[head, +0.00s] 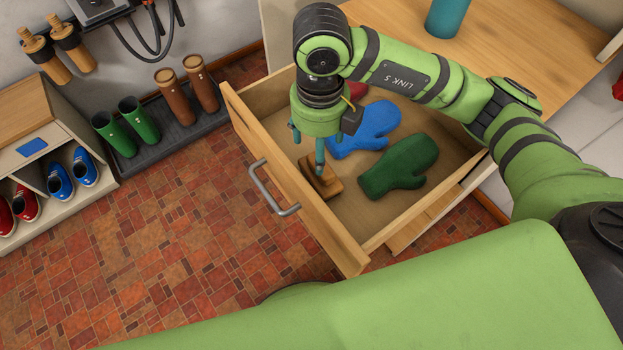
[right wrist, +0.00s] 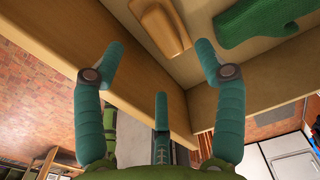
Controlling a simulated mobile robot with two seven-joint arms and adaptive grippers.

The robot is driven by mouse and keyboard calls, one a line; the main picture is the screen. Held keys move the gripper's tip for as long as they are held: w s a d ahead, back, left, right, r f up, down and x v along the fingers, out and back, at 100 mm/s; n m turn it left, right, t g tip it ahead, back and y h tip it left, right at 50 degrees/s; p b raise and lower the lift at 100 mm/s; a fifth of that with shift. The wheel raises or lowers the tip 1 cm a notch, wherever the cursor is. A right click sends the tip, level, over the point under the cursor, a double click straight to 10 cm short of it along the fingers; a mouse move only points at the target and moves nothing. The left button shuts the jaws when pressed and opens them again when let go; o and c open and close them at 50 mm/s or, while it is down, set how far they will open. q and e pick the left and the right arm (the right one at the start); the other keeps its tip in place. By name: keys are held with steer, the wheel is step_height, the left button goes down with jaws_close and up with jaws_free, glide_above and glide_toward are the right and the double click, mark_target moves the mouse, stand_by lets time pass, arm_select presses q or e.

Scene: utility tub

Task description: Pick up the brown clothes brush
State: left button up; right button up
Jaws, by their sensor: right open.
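The brown clothes brush (head: 326,190) lies in the open wooden drawer (head: 335,245), close to its front panel. My right gripper (head: 308,150) points down over the drawer, with its teal fingers beside and above the brush. In the right wrist view the brush (right wrist: 168,28) shows at the top, beyond the spread fingers of the right gripper (right wrist: 155,62). That gripper is open and holds nothing. A finger hides part of the brush in the head view. My left gripper is not in view.
A blue mitten (head: 368,128) and a green mitten (head: 400,167) lie in the drawer to the right of the brush; the green one also shows in the wrist view (right wrist: 262,22). The drawer's front panel carries a metal handle (head: 272,190). A teal container (head: 446,18) stands on the wooden top.

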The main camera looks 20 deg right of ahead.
steer(key=shift+d+f, duration=0.2)
steer(key=shift+f, duration=0.65)
steer(key=f+p, duration=0.1)
steer(key=f, duration=0.5)
steer(key=shift+a, duration=0.2)
steer(key=shift+c, duration=0.4)
steer(key=c, duration=1.2)
